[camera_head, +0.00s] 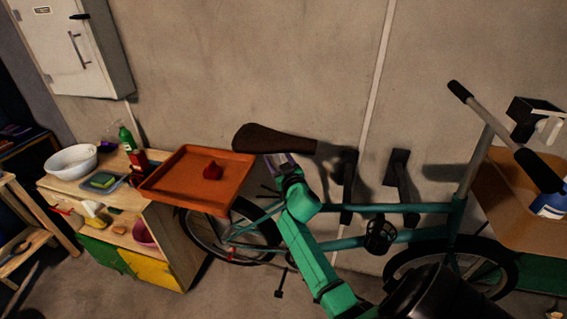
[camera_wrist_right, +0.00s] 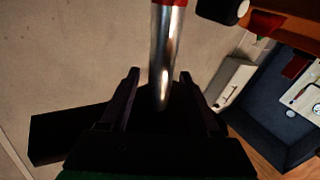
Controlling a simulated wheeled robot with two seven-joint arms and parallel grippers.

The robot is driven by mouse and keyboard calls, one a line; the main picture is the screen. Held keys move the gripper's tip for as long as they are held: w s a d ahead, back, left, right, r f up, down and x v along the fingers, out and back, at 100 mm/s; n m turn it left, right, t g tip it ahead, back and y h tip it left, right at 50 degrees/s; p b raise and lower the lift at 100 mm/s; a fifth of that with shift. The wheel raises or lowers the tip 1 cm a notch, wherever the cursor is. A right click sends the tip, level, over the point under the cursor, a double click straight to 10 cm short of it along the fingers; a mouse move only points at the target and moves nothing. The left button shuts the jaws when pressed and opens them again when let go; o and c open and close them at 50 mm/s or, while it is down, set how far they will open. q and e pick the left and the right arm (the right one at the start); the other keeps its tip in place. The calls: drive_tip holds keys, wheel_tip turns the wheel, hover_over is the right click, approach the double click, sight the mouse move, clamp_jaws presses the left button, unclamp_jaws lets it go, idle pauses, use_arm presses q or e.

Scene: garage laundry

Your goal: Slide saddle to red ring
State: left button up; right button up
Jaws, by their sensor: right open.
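The brown bicycle saddle (camera_head: 275,140) sits high on the teal bicycle (camera_head: 390,208) in the head view. My right gripper (camera_head: 284,166) is just below the saddle, partly hidden by my own teal arm. In the right wrist view the shiny seat post (camera_wrist_right: 164,55) runs between the two fingers of the open right gripper (camera_wrist_right: 158,76). The red ring (camera_wrist_right: 172,2) shows on the post at the top edge of that view. Whether either finger touches the post I cannot tell. My left gripper is not in view.
Handlebars (camera_head: 487,120) and a wooden bench (camera_head: 505,192) are at the right.

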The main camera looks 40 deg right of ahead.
drive_tip(key=b+v, duration=0.2)
drive_tip(key=v, duration=1.1)
drive_tip(key=shift+s, duration=0.4)
drive_tip(key=shift+a, duration=0.15)
drive_tip(key=a+f+g+y+b, duration=0.2)
drive_tip(key=a+f+g+y, duration=0.1)
drive_tip(key=f, duration=1.7)
drive_tip(key=s+a+f+n+g+y, duration=0.1)
drive_tip(key=s+a+f+g, duration=0.15)
drive_tip(key=f, duration=0.45)
drive_tip(key=s+a+f+g, duration=0.1)
drive_tip(key=s+a+f, duration=0.15)
drive_tip(key=f, duration=0.45)
drive_tip(key=s+a+f+n+g+y, duration=0.1)
drive_tip(key=s+f+g, duration=0.15)
drive_tip(key=f, duration=0.45)
drive_tip(key=s+a+f+n+g+b, duration=0.1)
drive_tip(key=s+f+g, duration=0.2)
drive_tip(key=s+f, duration=0.6)
drive_tip(key=s+a+f+n+g+y+b, duration=0.1)
drive_tip(key=s+f, duration=0.7)
drive_tip(key=s, duration=0.9)
drive_tip(key=a+g, duration=0.1)
drive_tip(key=g, duration=0.1)
drive_tip(key=shift+a+f+g, duration=0.2)
drive_tip(key=shift+f+g, duration=0.2)
